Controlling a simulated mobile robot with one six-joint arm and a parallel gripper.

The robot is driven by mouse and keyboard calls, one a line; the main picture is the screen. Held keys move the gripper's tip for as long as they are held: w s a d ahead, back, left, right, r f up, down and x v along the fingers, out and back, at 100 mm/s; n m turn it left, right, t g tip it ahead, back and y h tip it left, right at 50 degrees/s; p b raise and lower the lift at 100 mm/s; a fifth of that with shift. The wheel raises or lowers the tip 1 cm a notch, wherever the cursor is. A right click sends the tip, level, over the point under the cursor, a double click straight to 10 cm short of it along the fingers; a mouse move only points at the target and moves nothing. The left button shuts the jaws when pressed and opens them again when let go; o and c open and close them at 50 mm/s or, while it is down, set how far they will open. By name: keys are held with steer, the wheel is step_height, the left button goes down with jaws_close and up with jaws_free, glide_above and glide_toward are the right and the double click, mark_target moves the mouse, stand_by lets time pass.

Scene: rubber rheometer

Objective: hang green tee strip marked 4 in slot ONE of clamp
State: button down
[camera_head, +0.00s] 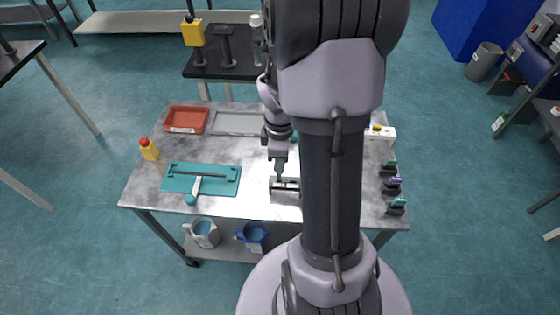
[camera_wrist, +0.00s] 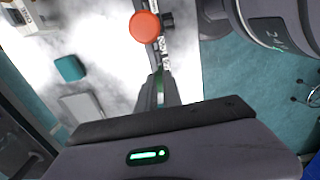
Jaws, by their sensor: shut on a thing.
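My gripper (camera_head: 280,176) is at the front middle of the table, right at the clamp (camera_head: 284,188), a small dark frame with pale parts. In the wrist view my gripper's fingers (camera_wrist: 160,92) are shut on a thin green strip (camera_wrist: 166,84), seen almost edge-on. The strip's far end reaches the clamp (camera_wrist: 163,47), which has a round red-orange knob (camera_wrist: 145,26). The strip's number and the slot markings are too small to read. I cannot tell whether the strip sits inside a slot or only above it.
A red tray (camera_head: 186,119) and grey tray (camera_head: 232,123) lie behind. A yellow bottle (camera_head: 149,150) stands at the left edge. Several dark clips (camera_head: 392,187) line the right edge. My arm hides part of the table.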

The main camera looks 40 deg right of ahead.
steer(key=shift+f, duration=0.1)
stand_by(0.3)
steer(key=shift+f+b, duration=2.2)
steer(key=shift+f, duration=0.65)
steer(key=c, duration=1.4)
jaws_free()
steer(key=shift+c, duration=0.2)
step_height(320, 180, up, 6)
steer(key=p, duration=0.5)
steer(key=shift+r+p, duration=0.25)
steer(key=shift+p, duration=0.15)
steer(key=shift+f, duration=0.2)
